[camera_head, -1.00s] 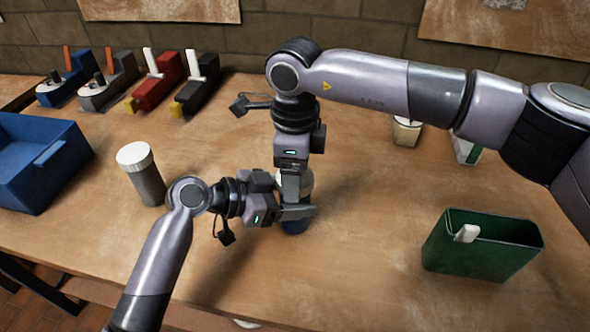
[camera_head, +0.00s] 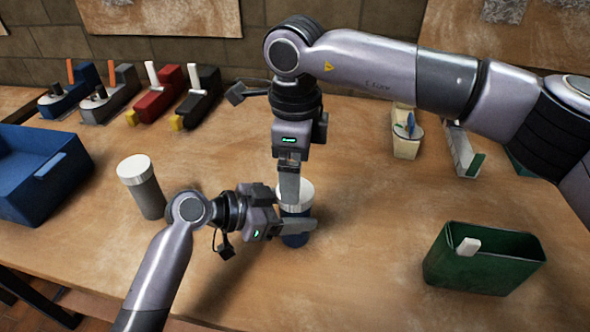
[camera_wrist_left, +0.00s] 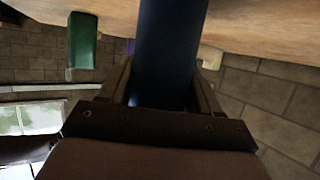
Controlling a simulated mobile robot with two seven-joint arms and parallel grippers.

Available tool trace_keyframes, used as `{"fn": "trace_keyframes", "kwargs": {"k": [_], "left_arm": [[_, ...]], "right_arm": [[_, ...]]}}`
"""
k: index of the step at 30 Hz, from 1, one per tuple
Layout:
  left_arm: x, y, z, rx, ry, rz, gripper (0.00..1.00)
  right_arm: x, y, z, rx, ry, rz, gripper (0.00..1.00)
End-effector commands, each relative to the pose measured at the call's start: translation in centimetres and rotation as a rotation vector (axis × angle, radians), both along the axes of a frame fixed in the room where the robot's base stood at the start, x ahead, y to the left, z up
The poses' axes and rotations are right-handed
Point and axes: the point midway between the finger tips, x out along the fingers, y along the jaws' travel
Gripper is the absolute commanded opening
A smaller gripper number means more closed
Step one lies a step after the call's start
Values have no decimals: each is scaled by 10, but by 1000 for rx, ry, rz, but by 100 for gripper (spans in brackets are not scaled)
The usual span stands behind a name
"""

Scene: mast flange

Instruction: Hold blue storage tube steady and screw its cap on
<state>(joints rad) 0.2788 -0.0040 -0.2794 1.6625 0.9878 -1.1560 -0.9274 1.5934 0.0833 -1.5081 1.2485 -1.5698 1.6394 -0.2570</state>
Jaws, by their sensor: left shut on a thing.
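The blue storage tube (camera_head: 294,241) stands upright on the wooden bench, with its white cap (camera_head: 303,194) at its top. I cannot tell how far the cap is threaded. My left gripper (camera_head: 294,224) comes in from the left and is shut around the tube's body below the cap. In the left wrist view the dark blue tube (camera_wrist_left: 168,50) sits between its two fingers. My right gripper (camera_head: 290,190) points straight down at the cap from above. One finger overlaps the cap's left part and the other finger is hidden, so its grip is unclear.
A grey tube with a white lid (camera_head: 142,185) stands to the left, near a blue bin (camera_head: 38,165). A green box (camera_head: 484,262) with a white piece stands at the right. Several coloured tools, including a red one (camera_head: 155,98), line the back left. The front bench is clear.

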Motion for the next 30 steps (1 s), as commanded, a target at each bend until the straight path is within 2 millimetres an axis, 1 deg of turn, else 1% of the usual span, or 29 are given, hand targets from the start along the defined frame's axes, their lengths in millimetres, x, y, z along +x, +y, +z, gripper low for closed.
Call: {"fn": "trace_keyframes", "kwargs": {"k": [5,8,18,21,25,30], "left_arm": [[0,0,0,1,0,0,0],[0,0,0,1,0,0,0],[0,0,0,1,0,0,0],[0,0,0,1,0,0,0],[0,0,0,1,0,0,0],[0,0,0,1,0,0,0]], "right_arm": [[0,0,1,0,0,21,89],[0,0,4,0,-1,90,89],[1,1,26,1,-1,532,89],[0,0,30,0,0,632,89],[0,0,34,0,0,711,89],[0,0,35,0,0,740,89]]}}
